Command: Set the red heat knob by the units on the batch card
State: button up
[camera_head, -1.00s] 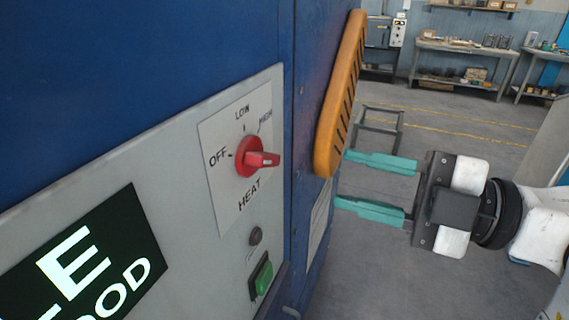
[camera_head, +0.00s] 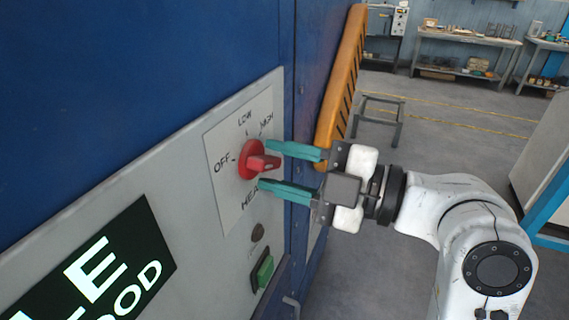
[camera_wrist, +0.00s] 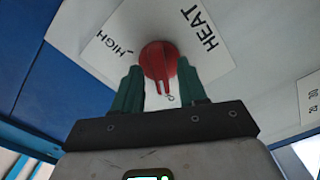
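The red heat knob (camera_head: 254,161) sits on a white plate (camera_head: 226,191) marked OFF, LOW, HIGH and HEAT on the grey panel. Its handle sticks out toward my gripper; I cannot tell for sure which mark it is set to. My gripper (camera_head: 266,166) is open, its two teal fingers pointing at the knob, one above and one below its handle. In the wrist view the knob (camera_wrist: 158,60) shows between and just beyond the fingertips (camera_wrist: 159,76). No contact is clear. No batch card is readable in these views.
A dark display (camera_head: 100,270) with partly cut-off white letters is at lower left. A green button (camera_head: 264,271) and a small dark round part (camera_head: 257,232) sit below the knob. An orange slotted handle (camera_head: 341,80) stands out behind my gripper. Benches (camera_head: 470,45) are far back.

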grip_shut()
